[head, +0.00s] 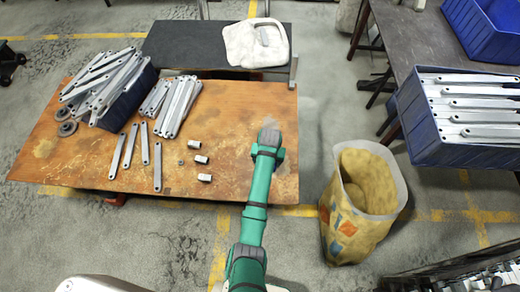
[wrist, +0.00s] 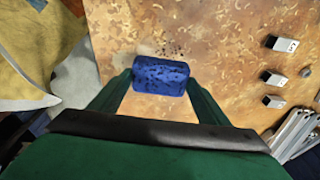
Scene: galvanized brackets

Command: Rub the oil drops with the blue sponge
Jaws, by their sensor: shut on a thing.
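The blue sponge (wrist: 160,75) is a dark-speckled block held between the green fingers of my gripper (wrist: 159,84) in the wrist view. In the head view my gripper (head: 268,138) is over the right part of the rusty orange table, and the sponge is hidden there. Small dark oil drops (wrist: 172,48) show on the table just beyond the sponge's upper edge in the wrist view. Some specks may lie under the sponge. I cannot tell whether the sponge touches the table top (head: 230,115).
Small metal blocks (head: 200,159) and flat brackets (head: 157,166) lie left of my gripper. A blue crate (head: 135,95) heaped with brackets stands farther left. A yellow sack (head: 345,225) stands on the floor to the right. A white bag (head: 245,45) lies on the dark bench behind.

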